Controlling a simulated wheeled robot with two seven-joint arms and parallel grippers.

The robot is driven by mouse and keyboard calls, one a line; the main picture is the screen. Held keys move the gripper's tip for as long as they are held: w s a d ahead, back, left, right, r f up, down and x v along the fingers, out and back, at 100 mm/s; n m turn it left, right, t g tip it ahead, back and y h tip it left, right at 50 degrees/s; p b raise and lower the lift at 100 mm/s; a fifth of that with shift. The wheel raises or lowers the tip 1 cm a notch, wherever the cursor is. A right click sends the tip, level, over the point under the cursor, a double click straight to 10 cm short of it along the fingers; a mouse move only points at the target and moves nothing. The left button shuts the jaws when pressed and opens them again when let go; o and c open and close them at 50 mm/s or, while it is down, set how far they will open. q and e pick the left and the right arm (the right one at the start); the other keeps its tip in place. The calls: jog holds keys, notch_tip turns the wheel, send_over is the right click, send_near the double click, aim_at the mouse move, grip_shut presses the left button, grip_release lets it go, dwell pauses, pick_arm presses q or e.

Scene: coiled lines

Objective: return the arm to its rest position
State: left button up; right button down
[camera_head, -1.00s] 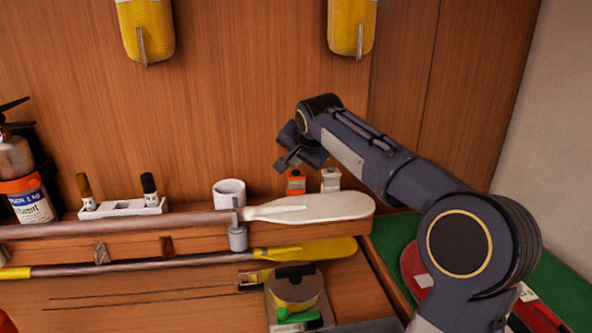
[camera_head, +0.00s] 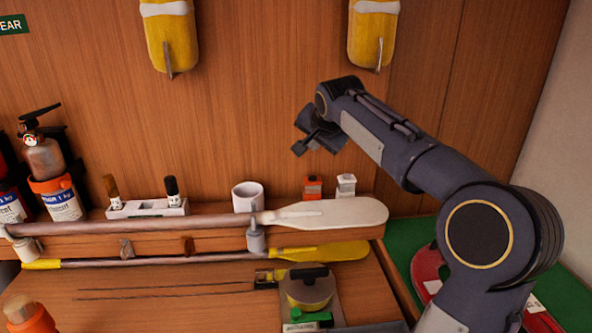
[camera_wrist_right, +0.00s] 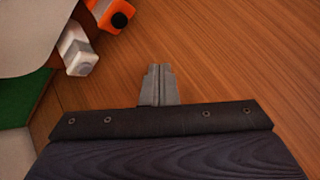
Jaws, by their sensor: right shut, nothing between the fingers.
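My right arm (camera_head: 400,145) comes in from the right in the head view. Its gripper (camera_head: 300,151) is held up in front of the wooden wall, above the shelf and its small orange and white items. In the right wrist view the two fingers (camera_wrist_right: 157,84) are together, with nothing between them. My left gripper is not in view.
A white paddle (camera_head: 330,213) lies along the shelf, with a yellow paddle (camera_head: 325,252) below it. A white cup (camera_head: 247,196), an orange item (camera_head: 312,187) and a white item (camera_head: 346,185) stand behind. A fire extinguisher (camera_head: 45,160) stands left. The wall's middle is clear.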

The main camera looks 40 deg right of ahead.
jog(key=s+a+f+n+g+y, duration=0.1)
jog(key=s+a+f+n+y, duration=0.1)
jog(key=s+a+f+n, duration=0.2)
jog(key=s+a+f+n+g+y, duration=0.1)
jog(key=s+a+f+n+y, duration=0.2)
jog(key=s+a+f, duration=0.7)
jog(key=s+a+f+n+y, duration=0.2)
jog(key=s+a+f+n, duration=0.3)
jog(key=s+a, duration=0.5)
jog(key=s+f, duration=0.1)
jog(key=s, duration=0.5)
jog(key=shift+a+f+g, duration=0.3)
jog(key=shift+f+g, duration=0.1)
